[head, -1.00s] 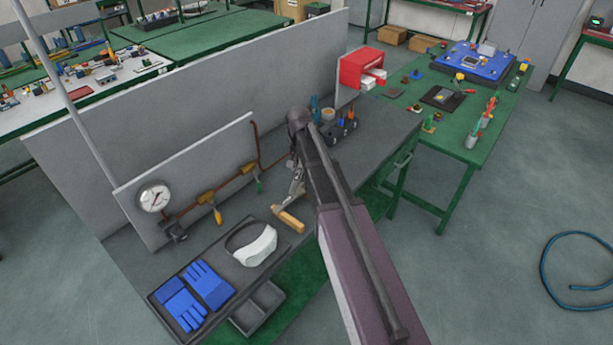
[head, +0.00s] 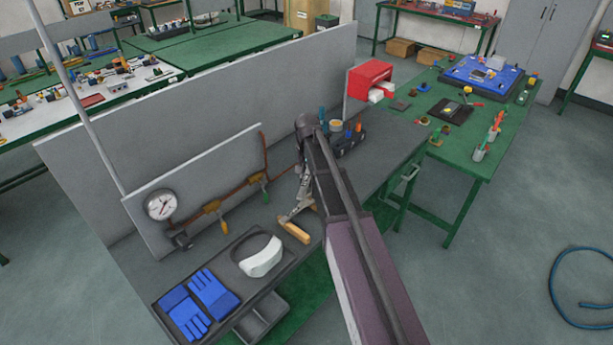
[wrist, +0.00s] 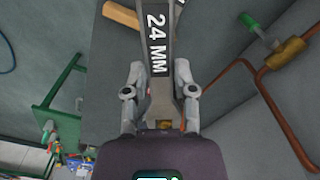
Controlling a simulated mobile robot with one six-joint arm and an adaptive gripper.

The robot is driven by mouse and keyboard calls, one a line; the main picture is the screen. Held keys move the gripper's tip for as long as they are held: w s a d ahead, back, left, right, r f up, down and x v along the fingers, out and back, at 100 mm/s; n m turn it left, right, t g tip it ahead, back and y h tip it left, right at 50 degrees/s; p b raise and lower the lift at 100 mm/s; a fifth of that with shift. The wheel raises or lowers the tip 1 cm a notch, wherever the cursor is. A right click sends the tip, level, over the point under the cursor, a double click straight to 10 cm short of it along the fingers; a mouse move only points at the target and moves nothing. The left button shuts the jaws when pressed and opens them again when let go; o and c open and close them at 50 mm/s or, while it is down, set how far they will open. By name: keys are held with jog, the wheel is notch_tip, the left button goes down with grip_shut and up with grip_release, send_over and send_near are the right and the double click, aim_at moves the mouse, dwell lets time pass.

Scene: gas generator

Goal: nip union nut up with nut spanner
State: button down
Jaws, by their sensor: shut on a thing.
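My gripper (wrist: 160,80) is shut on the grey nut spanner (wrist: 157,28), marked "24 MM", whose shank runs out to the top of the wrist view. The far end of the spanner is cut off there. In the head view my gripper (head: 303,190) hangs over the bench, right of the pipe panel and partly behind my arm. A copper pipe (wrist: 272,92) with a brass valve (wrist: 288,52) and green lever lies to the right in the wrist view. The spanner appears apart from this pipework. I cannot make out the union nut.
A wooden handle (head: 294,230) lies near my gripper. The panel carries a pressure gauge (head: 160,205) and a yellow-lever valve (head: 218,212). Blue gloves (head: 205,295) and a white visor (head: 262,256) lie at the bench's front. A tool holder (head: 348,140) stands behind my arm.

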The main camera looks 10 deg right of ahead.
jog(key=shift+w+d, duration=0.35)
jog(key=shift+w, duration=0.5)
jog(key=shift+w+d, duration=0.4)
jog(key=shift+w, duration=0.45)
jog(key=shift+w+d, duration=0.35)
jog(key=shift+w, duration=0.5)
jog(key=shift+w+d, duration=0.2)
jog(key=shift+w, duration=0.2)
jog(key=shift+w+d, duration=0.1)
jog(key=shift+w, duration=0.25)
jog(key=shift+w+d, duration=0.4)
jog(key=shift+w, duration=0.4)
jog(key=shift+a, duration=0.1)
jog(key=shift+w+a+m, duration=0.2)
jog(key=shift+a+m, duration=0.1)
jog(key=shift+m, duration=0.2)
jog(key=shift+w+a, duration=0.15)
jog(key=shift+a, duration=0.05)
jog(key=shift+w+a+m, duration=0.1)
jog(key=shift+a+m, duration=0.1)
jog(key=shift+m, duration=0.3)
